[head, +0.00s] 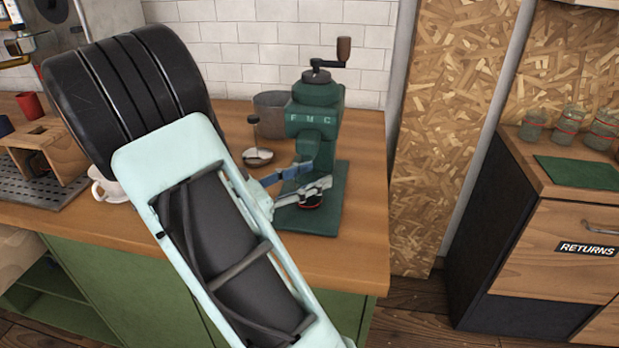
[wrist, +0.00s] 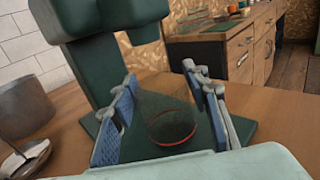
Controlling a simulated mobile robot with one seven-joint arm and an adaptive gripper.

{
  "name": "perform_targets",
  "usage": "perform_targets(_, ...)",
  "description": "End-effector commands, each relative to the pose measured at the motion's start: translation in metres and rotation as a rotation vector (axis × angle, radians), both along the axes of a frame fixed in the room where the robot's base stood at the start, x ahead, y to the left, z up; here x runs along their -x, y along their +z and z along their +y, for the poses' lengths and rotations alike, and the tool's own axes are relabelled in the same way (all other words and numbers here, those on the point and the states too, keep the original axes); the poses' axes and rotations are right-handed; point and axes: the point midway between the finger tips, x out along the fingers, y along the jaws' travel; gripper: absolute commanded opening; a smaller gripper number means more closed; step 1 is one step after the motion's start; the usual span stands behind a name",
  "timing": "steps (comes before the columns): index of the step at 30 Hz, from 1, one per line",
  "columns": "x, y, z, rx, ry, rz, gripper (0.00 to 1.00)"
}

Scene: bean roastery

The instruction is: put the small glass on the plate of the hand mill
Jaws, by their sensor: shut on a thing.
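The green hand mill (head: 315,124) stands on the counter, its crank on top and its flat green plate (head: 324,224) at its foot. It also shows in the wrist view (wrist: 100,60). My gripper (wrist: 162,103) is shut on the small glass (wrist: 165,118), a clear vessel with a red line near its base, between two blue-padded fingers. The glass is upright or nearly so and lies over the plate, below the mill's head. Whether its base touches the plate I cannot tell. In the head view my gripper (head: 312,178) mostly hides the glass.
A grey metal pot (head: 271,108) and a small dish with an upright handle (head: 257,155) stand left of the mill. A white cup (head: 108,187) is farther left. A RETURNS cabinet (head: 560,245) with several glass jars stands at right. The counter right of the plate is clear.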

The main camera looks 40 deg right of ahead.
Motion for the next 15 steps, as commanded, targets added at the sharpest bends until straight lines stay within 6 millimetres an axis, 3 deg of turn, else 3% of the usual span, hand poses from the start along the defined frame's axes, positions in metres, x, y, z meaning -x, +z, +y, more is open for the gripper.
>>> perform_targets(4, -0.0002, -0.003, 0.0002, 0.001, 0.0, 0.0, 0.15)
perform_targets(5, -0.0002, -0.0035, 0.0002, 0.0, 0.0, 0.0, 0.43)
perform_targets(9, -0.0002, -0.0029, 0.0003, 0.0, 0.0, 0.0, 0.59)
perform_targets(15, -0.0002, -0.0028, 0.0003, 0.0, 0.0, 0.0, 0.6)
